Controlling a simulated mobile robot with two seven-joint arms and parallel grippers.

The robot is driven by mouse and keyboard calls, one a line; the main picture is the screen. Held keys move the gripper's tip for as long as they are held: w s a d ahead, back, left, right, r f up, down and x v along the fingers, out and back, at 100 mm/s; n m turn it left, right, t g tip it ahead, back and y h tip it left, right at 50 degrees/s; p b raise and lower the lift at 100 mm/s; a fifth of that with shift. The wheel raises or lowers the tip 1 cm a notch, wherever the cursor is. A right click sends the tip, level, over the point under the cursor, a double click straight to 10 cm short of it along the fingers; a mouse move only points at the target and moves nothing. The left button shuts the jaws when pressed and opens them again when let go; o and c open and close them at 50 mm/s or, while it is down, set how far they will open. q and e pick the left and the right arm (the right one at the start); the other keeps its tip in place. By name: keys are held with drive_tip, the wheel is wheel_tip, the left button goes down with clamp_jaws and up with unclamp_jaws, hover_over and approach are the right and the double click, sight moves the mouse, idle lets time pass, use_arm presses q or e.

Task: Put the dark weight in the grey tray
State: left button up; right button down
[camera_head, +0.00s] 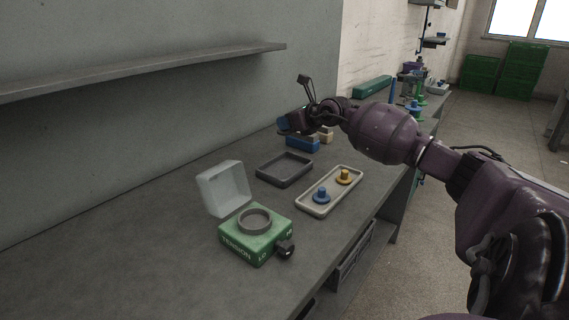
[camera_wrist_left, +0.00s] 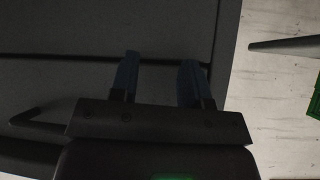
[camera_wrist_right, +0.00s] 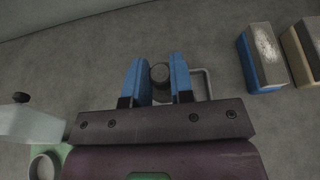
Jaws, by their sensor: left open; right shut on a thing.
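The dark weight (camera_wrist_right: 159,74) is a small dark round piece between the blue fingers of my right gripper (camera_wrist_right: 155,78), which is shut on it. In the head view the right gripper (camera_head: 284,125) is over the far part of the bench, beyond the grey tray, and the weight cannot be made out there. The grey tray (camera_head: 262,174) is dark, shallow and looks empty, lying on the bench behind a paler tray. My left gripper (camera_wrist_left: 160,80) is open and empty in the left wrist view; it is out of the head view.
Blue block (camera_head: 303,145) lies near the right gripper. A shelf (camera_head: 150,70) overhangs the bench.

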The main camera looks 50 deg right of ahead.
hover_over(287, 171)
wheel_tip(287, 171, down, 6)
drive_tip(key=shift+f+b, duration=0.55)
drive_tip(key=shift+f, duration=0.35)
wheel_tip(287, 171, down, 5)
drive_tip(key=shift+f+b, duration=0.1)
drive_tip(key=shift+b, duration=0.65)
drive_tip(key=c, duration=1)
unclamp_jaws()
